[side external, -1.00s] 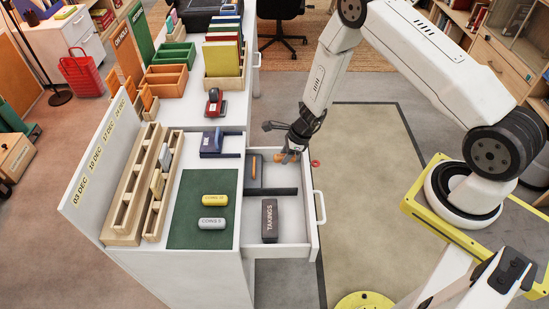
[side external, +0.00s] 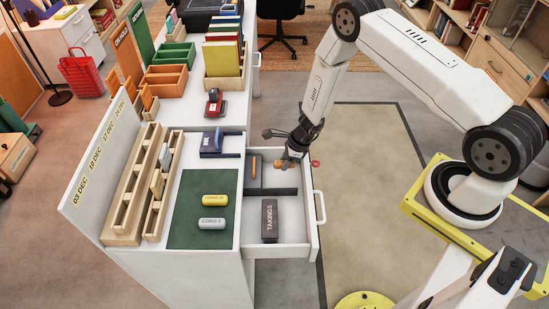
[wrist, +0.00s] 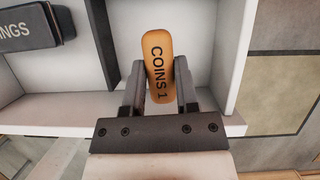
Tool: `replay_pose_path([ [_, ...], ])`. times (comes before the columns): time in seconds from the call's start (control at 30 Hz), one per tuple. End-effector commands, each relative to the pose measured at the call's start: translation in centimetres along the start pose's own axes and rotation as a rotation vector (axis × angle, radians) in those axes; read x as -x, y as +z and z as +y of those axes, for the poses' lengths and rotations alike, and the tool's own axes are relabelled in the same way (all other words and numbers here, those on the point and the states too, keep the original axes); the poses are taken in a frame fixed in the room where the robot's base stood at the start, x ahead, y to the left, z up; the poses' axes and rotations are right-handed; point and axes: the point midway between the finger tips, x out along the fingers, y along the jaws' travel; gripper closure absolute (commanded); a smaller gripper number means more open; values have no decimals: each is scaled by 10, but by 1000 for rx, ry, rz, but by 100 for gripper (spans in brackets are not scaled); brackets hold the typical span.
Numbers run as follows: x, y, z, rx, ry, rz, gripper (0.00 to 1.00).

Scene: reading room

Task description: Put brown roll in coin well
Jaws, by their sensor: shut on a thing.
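The brown roll (wrist: 158,55), orange-brown and marked COINS 1, is held between the two fingers of my gripper (wrist: 163,84) in the wrist view. In the side view, my gripper (side external: 292,155) is at the far end of the open drawer (side external: 291,228), with the roll (side external: 282,165) partly hidden below it. The roll is over the far compartment, which I take as the coin well (wrist: 190,18), between a dark divider and the white drawer wall. I cannot tell whether the roll touches the floor there.
A dark TAKINGS box (side external: 269,220) lies in the near part of the drawer. A dark divider (side external: 272,191) crosses the drawer. Yellow (side external: 215,200) and grey (side external: 212,224) coin rolls lie on the green mat (side external: 190,183). A stapler-like blue item (side external: 212,141) stands on the desk.

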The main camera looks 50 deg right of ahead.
Motion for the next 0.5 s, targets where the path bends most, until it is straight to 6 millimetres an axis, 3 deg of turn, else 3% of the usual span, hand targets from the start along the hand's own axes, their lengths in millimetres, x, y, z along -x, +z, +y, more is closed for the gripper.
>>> replay_pose_path([
  [0.5,-24,-10,0,0,0,-1,100],
])
